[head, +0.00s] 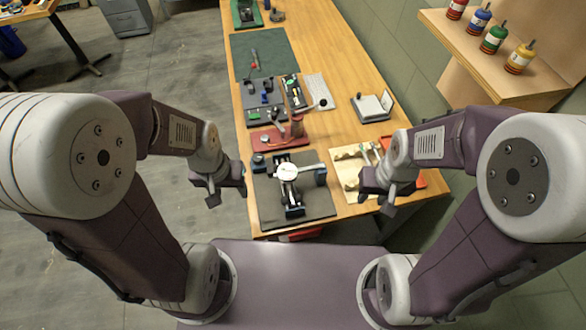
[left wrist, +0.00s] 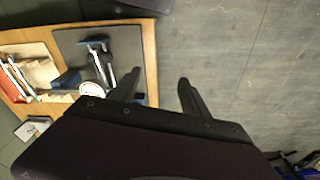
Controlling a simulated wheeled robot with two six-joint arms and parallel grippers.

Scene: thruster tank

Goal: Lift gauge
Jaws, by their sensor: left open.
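The gauge (head: 286,172) has a round white dial and sits on a dark stand on a dark mat (head: 312,208) at the near end of the wooden table. In the left wrist view, the gauge's white dial (left wrist: 91,87) is partly hidden behind my gripper body. My left gripper (head: 240,180) hangs just left of the table edge, apart from the gauge, open and empty.
A cream tray (head: 343,175) with tools lies right of the mat. A red base (head: 262,138) with a fixture stands just behind the gauge. Further back are a grey board (head: 252,114) and a green mat (head: 239,62). A shelf (head: 455,42) with coloured bottles is at right.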

